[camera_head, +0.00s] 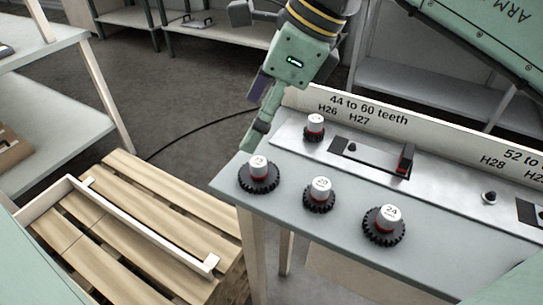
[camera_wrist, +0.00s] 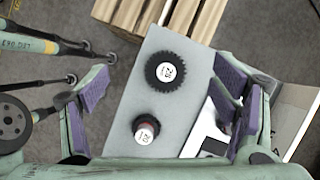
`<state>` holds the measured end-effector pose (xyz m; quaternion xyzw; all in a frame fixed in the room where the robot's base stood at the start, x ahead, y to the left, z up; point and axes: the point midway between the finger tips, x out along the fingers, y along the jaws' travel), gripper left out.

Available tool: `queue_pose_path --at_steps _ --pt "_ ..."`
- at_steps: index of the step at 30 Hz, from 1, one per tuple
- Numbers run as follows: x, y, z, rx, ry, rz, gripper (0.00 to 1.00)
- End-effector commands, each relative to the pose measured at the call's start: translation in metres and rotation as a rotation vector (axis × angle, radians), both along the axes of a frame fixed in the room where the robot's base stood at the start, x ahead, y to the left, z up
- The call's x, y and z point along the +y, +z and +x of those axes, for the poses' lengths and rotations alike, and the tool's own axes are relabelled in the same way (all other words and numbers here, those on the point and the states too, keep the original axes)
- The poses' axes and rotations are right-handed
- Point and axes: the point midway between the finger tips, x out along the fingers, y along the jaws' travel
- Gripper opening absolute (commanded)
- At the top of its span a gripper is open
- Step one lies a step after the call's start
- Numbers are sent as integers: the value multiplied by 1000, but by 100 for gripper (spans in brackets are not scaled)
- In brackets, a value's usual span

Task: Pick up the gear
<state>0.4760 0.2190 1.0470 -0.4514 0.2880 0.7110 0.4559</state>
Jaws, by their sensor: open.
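Several dark toothed gears with white, red-based hubs stand on the grey-green bench. The nearest to my gripper is the left corner gear (camera_head: 259,181); others are the middle gear (camera_head: 319,200), the right gear (camera_head: 384,228) marked 24, and a smaller back gear (camera_head: 315,129). My gripper (camera_head: 258,136) is above and just behind the corner gear, pointing down. In the wrist view, my open gripper (camera_wrist: 162,73) has purple-padded fingers either side of a large gear (camera_wrist: 166,71), apart from it. A smaller gear (camera_wrist: 145,129) sits below it.
The bench (camera_head: 285,190) carries a metal plate with a dark slot (camera_head: 368,160) and a sign board (camera_head: 370,115) behind. A wooden pallet (camera_head: 130,220) with a pale frame lies left of the bench. A shelf (camera_head: 40,100) stands at far left.

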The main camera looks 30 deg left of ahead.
Motion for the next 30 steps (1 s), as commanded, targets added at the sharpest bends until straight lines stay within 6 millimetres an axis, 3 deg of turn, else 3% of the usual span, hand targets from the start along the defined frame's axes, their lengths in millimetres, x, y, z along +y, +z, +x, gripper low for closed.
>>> queue_pose_path --at_steps 5,12,20,30 --pt "-17 -14 9 -18 -20 -50 80" --pt "-4 -48 4 -16 -19 -50 80" --pt "2 -68 2 -16 -20 -47 80" --pt "13 -111 0 -16 -19 -46 80"
